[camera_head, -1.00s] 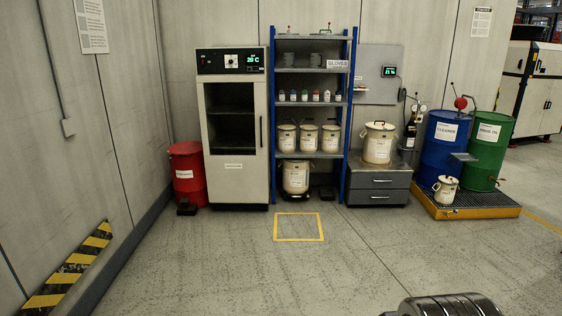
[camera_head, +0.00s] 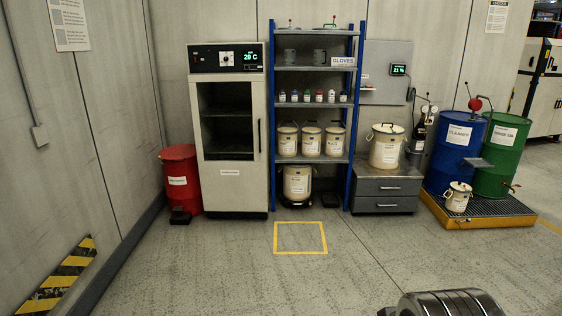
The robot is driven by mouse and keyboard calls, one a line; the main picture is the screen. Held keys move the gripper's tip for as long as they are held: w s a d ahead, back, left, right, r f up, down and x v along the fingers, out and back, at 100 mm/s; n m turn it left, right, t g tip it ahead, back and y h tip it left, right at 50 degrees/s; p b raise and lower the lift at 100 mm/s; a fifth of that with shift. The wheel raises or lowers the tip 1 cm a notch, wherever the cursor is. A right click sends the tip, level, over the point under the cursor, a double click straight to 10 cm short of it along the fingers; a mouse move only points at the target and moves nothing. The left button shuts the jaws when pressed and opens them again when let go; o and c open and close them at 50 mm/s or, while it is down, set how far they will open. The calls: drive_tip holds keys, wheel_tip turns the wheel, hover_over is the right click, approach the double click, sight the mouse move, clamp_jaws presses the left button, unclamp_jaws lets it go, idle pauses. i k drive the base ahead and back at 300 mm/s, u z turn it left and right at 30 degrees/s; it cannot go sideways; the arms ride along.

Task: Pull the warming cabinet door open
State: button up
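The warming cabinet (camera_head: 228,185) stands upright against the back wall, left of the blue shelf rack. Its door (camera_head: 229,171) is shut, with a dark window that shows a shelf inside. A dark vertical handle (camera_head: 259,136) is on the door's right side. The panel above the door has a knob and a green display (camera_head: 250,58) reading about 20 C. A dark ribbed metallic part of my own body shows at the bottom right. My gripper is not in view.
A red bin (camera_head: 182,180) stands close on the cabinet's left. The blue rack (camera_head: 352,110) with pails and bottles is close on its right. A grey drawer unit (camera_head: 386,190) and drums on a yellow-edged spill pallet (camera_head: 480,222) stand farther right. Floor ahead is clear, with a yellow marked square (camera_head: 300,252).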

sight(230, 185)
drive_tip(key=z, duration=0.05)
drive_tip(key=i, duration=3.6)
